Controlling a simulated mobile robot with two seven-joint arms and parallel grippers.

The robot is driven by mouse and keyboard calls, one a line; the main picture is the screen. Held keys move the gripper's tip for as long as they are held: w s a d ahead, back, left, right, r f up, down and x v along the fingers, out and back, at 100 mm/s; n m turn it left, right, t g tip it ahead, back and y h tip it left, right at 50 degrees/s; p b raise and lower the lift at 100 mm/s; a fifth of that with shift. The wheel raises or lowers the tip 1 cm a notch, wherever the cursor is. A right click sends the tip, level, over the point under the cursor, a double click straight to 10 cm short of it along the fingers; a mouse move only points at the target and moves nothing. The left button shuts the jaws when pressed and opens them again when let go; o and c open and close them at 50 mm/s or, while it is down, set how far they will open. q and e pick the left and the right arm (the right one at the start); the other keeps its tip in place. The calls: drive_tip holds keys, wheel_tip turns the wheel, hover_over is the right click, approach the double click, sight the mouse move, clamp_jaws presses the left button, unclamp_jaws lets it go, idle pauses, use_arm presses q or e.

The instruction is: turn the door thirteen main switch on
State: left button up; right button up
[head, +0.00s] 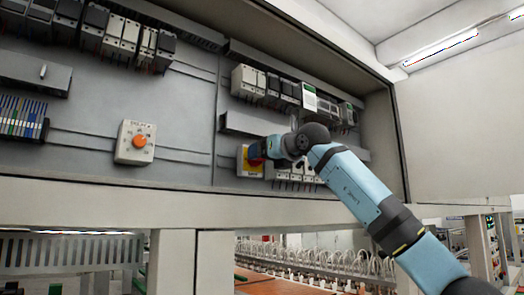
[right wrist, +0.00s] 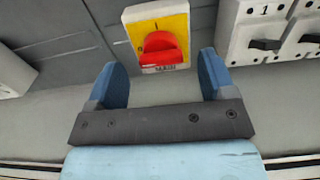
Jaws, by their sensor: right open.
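The main switch is a red rotary knob (right wrist: 160,50) on a yellow plate (right wrist: 176,24), seen at the top of the right wrist view. The plate has a mark at its left and one at the top; a small label below the knob is too blurred to read. In the head view the yellow plate (head: 247,168) is partly hidden behind my right gripper (head: 259,153). My right gripper also shows in the right wrist view (right wrist: 161,75), open and empty, its two blue fingers to either side of and short of the knob. My left gripper is out of view.
White breakers (right wrist: 262,35) with black levers sit just right of the switch. A grey box with an orange knob (head: 140,142) is further left on the panel. Rows of modules (head: 125,38) line the panel above. The cabinet's lower frame (head: 120,199) runs below.

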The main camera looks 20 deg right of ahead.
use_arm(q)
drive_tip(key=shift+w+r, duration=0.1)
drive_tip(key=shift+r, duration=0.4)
use_arm(e)
drive_tip(key=shift+x, duration=1)
drive_tip(key=shift+c, duration=0.2)
drive_tip(key=c, duration=0.9)
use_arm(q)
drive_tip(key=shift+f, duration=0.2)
